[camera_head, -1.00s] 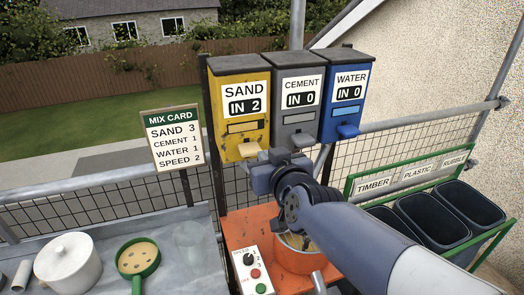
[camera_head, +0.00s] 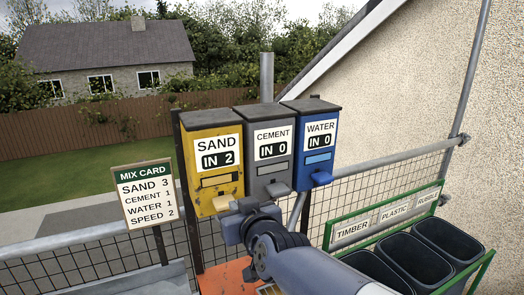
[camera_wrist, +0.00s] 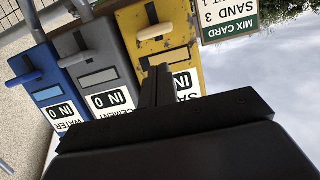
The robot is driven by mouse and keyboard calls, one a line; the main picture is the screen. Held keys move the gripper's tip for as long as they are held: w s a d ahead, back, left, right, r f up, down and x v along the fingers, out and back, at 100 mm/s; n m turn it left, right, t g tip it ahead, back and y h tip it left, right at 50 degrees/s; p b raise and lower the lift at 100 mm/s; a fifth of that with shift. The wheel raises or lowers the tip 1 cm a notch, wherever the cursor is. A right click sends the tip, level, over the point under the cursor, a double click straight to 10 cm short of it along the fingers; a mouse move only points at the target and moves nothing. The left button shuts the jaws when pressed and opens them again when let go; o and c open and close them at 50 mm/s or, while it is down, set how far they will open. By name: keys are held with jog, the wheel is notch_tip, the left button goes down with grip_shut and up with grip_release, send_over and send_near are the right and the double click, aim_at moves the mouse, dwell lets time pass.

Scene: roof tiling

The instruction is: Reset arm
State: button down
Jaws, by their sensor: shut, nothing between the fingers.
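My gripper (camera_head: 246,205) is shut and empty in front of the dispensers, close to the pale lever (camera_head: 223,203) under the yellow sand dispenser (camera_head: 207,125); I cannot tell in the head view whether they touch. The sand dispenser reads IN 2. The grey cement dispenser (camera_head: 262,133) and the blue water dispenser (camera_head: 317,128) both read IN 0. In the wrist view, which is upside down, the closed black fingers (camera_wrist: 158,80) stand in front of the yellow dispenser (camera_wrist: 165,50), with its pale lever (camera_wrist: 162,31) beyond their tips.
A mix card (camera_head: 147,195) on a post stands left of the dispensers. Mesh railing runs behind. An orange surface (camera_head: 226,277) lies below my arm. Dark bins (camera_head: 418,265) in a green frame stand at the right, by a pebbled wall. Open air lies above the dispensers.

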jog(key=w+a+r+p, duration=0.2)
jog(key=w+a+p, duration=0.15)
jog(key=w, duration=0.35)
jog(key=v, duration=0.5)
jog(key=shift+s+d+f, duration=0.15)
jog(key=shift+s+d, duration=0.1)
jog(key=shift+w, duration=0.1)
